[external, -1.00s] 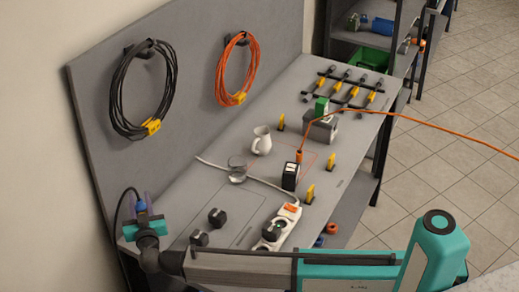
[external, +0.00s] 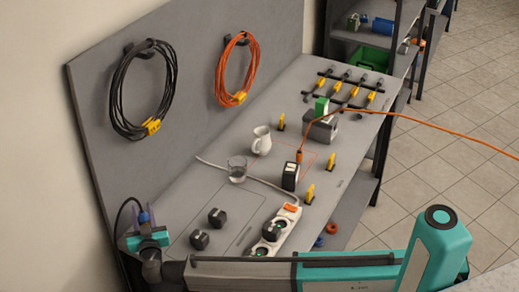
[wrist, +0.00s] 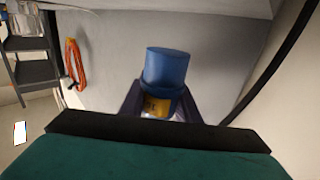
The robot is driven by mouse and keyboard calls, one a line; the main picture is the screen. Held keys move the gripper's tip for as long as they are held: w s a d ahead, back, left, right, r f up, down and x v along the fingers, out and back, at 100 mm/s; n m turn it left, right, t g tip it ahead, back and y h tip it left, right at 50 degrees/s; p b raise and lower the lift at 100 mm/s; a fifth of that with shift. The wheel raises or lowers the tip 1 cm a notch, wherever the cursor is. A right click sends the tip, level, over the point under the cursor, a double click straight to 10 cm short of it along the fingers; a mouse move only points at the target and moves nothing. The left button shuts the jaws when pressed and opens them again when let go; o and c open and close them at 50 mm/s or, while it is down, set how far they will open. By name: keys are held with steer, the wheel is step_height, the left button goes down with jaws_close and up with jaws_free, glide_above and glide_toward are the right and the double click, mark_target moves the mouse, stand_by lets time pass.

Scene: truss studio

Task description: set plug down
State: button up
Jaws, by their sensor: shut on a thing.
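My gripper (wrist: 160,104) is shut on a blue plug (wrist: 167,68) with a yellow label; the plug fills the middle of the wrist view between two dark fingers. In the external view, my gripper (external: 147,226) is at the near left end of the grey bench (external: 190,195), and only a small bit of the blue plug (external: 144,217) shows. Whether the plug touches the bench cannot be told. Two black plugs (external: 217,216) (external: 199,240) lie on the bench to the right of my gripper.
A white power strip (external: 288,225) with a black plug in it lies at the bench's front edge. A glass (external: 237,170), a white jug (external: 262,140) and a black box (external: 290,176) stand farther back. Cable coils hang on the back panel (external: 195,60).

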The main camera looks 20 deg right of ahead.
mark_target(145, 223)
steer(key=shift+f, duration=0.1)
step_height(145, 223, down, 2)
steer(key=shift+p, duration=0.4)
steer(key=shift+f+b, duration=0.65)
steer(key=shift+f, duration=0.55)
steer(key=shift+f+b, duration=0.2)
steer(key=shift+b, duration=0.2)
steer(key=o, duration=1.1)
steer(key=shift+o, duration=0.2)
steer(key=shift+r+p, duration=0.15)
steer(key=shift+p, duration=1.45)
